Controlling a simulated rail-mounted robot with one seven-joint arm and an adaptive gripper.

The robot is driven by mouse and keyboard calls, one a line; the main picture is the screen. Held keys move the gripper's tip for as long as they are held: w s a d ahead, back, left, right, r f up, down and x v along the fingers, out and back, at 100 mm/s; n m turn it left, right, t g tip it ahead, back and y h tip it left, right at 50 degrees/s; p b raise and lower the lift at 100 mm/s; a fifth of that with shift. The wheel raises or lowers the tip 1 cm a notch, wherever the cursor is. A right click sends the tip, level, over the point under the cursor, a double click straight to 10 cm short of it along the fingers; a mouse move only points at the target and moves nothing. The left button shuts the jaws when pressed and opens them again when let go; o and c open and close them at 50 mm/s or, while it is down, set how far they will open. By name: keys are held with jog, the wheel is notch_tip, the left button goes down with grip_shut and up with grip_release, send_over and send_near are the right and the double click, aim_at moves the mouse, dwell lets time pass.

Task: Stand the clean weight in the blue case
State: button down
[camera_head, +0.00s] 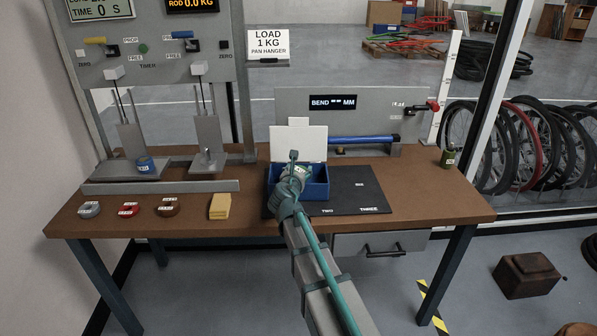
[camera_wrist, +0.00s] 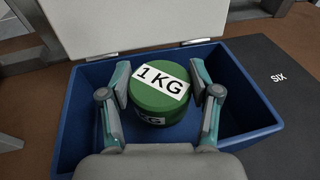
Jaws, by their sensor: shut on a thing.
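In the wrist view, a green cylindrical weight (camera_wrist: 160,97) labelled "1 KG" is upright between the two fingers of my gripper (camera_wrist: 160,80), which is shut on it. Its top looks clean. The weight is within the walls of the open blue case (camera_wrist: 258,122); whether its base touches the case floor cannot be told. The case also shows in the head view (camera_head: 318,190), with its pale lid (camera_head: 300,143) raised at the back. There my gripper (camera_head: 291,178) is over the case and hides most of the weight. A second, dull olive weight (camera_head: 447,158) stands at the table's right.
A dark mat (camera_head: 350,198) lies under and right of the case. A blue weight (camera_head: 146,165) sits on the left stand. A bend gauge with a blue bar (camera_head: 363,139) stands behind.

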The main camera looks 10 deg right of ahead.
jog(key=shift+f, duration=0.5)
jog(key=shift+c, duration=1.2)
grip_release()
jog(key=shift+f, duration=0.15)
jog(key=shift+s, duration=0.1)
jog(key=shift+r, duration=0.45)
jog(key=v, duration=1.2)
jog(key=shift+r, duration=0.3)
